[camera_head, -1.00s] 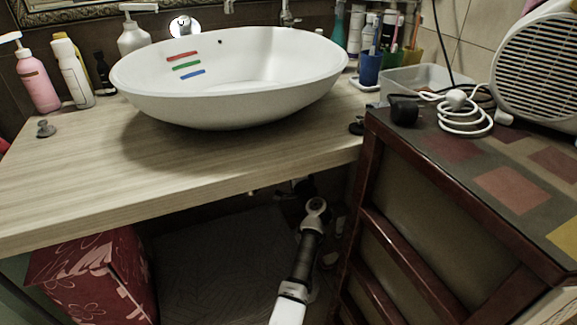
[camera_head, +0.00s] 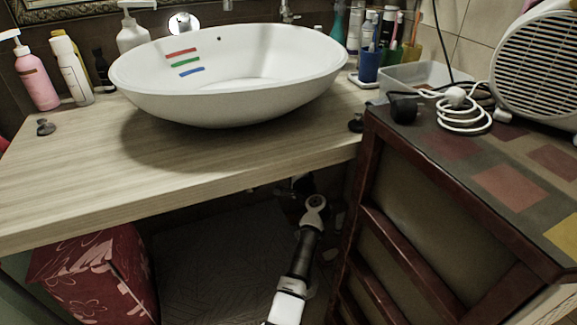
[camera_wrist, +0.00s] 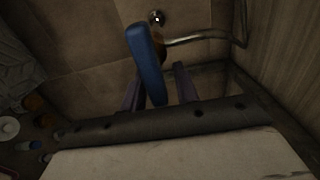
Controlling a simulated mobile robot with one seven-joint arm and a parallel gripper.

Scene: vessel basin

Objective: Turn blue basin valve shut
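In the head view my arm reaches under the wooden counter, and the handle cannot be made out there. The white basin (camera_head: 230,100) stands on the counter.
A curved metal pipe (camera_wrist: 238,25) runs right of the valve. The counter (camera_head: 90,190) overhangs my arm. A dark red wooden cabinet (camera_head: 405,255) stands close on the right, and a red patterned box (camera_head: 90,280) on the left. Small bottles stand left in the wrist view.

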